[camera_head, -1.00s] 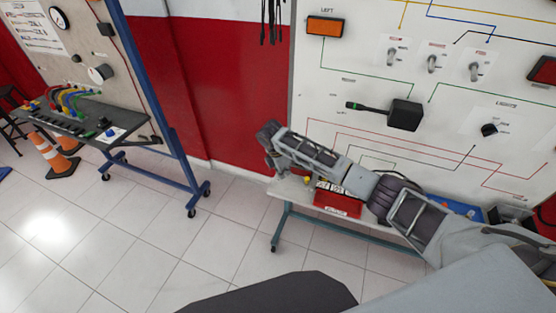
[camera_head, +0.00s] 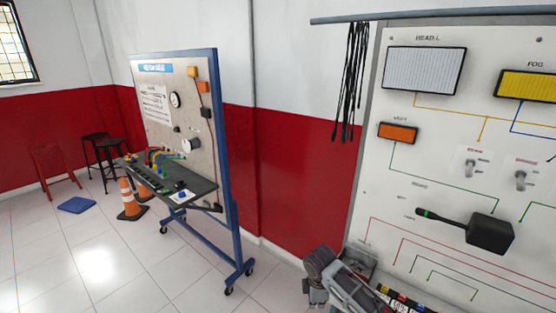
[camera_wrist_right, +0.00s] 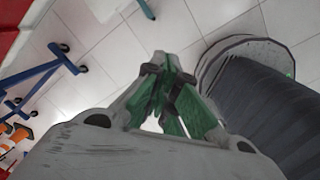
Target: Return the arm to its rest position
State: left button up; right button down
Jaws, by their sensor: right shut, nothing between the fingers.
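My right arm (camera_head: 350,290) shows at the bottom of the head view, in front of the lower left part of the white trainer board. Only some grey and dark links are in the picture; the rest is cut off by the lower edge. In the right wrist view, my right gripper (camera_wrist_right: 168,78) has its green-padded fingers together with nothing between them. White floor tiles lie beyond the fingers. My left gripper is not in view.
The lighting trainer board (camera_head: 398,175) stands close at the right, with a stalk switch (camera_head: 488,233). A blue-framed trainer (camera_head: 232,170) stands left of it. Cones (camera_head: 130,205), stools (camera_head: 55,170) and a blue mat (camera_head: 76,205) are farther left. Floor between is clear.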

jog(key=s+a+m+t+y, duration=0.1)
jog(key=s+a+m+y, duration=0.15)
jog(key=s+m, duration=0.6)
jog(key=s+d+r+m+t+h, duration=0.1)
jog(key=s+d+r+m, duration=0.25)
jog(key=s+d, duration=0.3)
jog(key=s+d+r+m+t+h, duration=0.1)
jog(key=s+d+r+m, duration=0.3)
jog(key=s, duration=0.4)
notch_tip(320, 180, down, 34)
jog(key=s+d+g, duration=0.2)
jog(key=s, duration=0.1)
jog(key=s+d+f, duration=0.1)
jog(key=s+f, duration=0.9)
jog(key=s, duration=0.1)
jog(key=s+d+f+g, duration=0.1)
jog(key=s+d+f, duration=0.1)
jog(key=s+f, duration=0.8)
jog(key=shift+s+d, duration=0.25)
jog(key=shift+s, duration=0.45)
